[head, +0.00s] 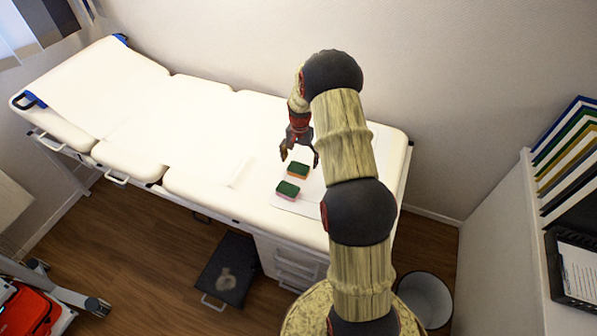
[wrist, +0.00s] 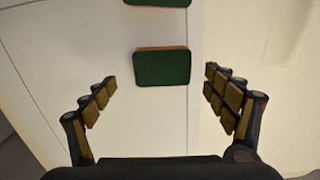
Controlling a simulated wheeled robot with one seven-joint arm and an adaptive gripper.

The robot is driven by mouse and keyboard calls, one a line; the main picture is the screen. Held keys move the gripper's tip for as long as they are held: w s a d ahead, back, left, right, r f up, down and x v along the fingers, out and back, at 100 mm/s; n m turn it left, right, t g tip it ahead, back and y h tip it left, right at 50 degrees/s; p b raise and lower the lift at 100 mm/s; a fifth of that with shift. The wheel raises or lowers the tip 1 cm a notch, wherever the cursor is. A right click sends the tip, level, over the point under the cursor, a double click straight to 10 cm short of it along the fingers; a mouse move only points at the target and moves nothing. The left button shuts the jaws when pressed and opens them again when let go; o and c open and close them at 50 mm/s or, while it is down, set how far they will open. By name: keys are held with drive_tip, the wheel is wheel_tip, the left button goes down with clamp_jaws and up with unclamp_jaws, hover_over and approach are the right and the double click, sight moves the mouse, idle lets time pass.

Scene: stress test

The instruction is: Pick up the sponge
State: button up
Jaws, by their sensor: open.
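Two sponges with green tops lie on the white examination couch. The farther sponge (head: 298,171) has an orange lower layer and lies just below my gripper. The nearer sponge (head: 288,190) has a pinkish lower layer. My gripper (head: 300,158) is open and empty above the couch, with its fingers pointing down. In the wrist view, one sponge with an orange edge (wrist: 162,67) lies between and ahead of the open fingers, apart from them. Part of another green sponge (wrist: 158,2) shows at the top edge.
The white couch (head: 200,125) stands against the wall, with free room left of the sponges. A dark step (head: 228,268) is on the floor in front. A bin (head: 424,298) stands at the lower right. A shelf with folders (head: 568,160) is at the right.

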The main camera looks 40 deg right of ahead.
sight(298, 167)
drive_tip(key=f, duration=0.2)
drive_tip(key=f+b, duration=0.1)
drive_tip(key=f, duration=0.1)
drive_tip(key=shift+w+a+f+b, duration=0.1)
drive_tip(key=shift+a+f+b, duration=0.1)
drive_tip(key=shift+f+b, duration=0.15)
drive_tip(key=shift+c, duration=0.7)
drive_tip(key=c, duration=0.7)
drive_tip(key=shift+c, duration=0.2)
drive_tip(key=shift+r, duration=0.1)
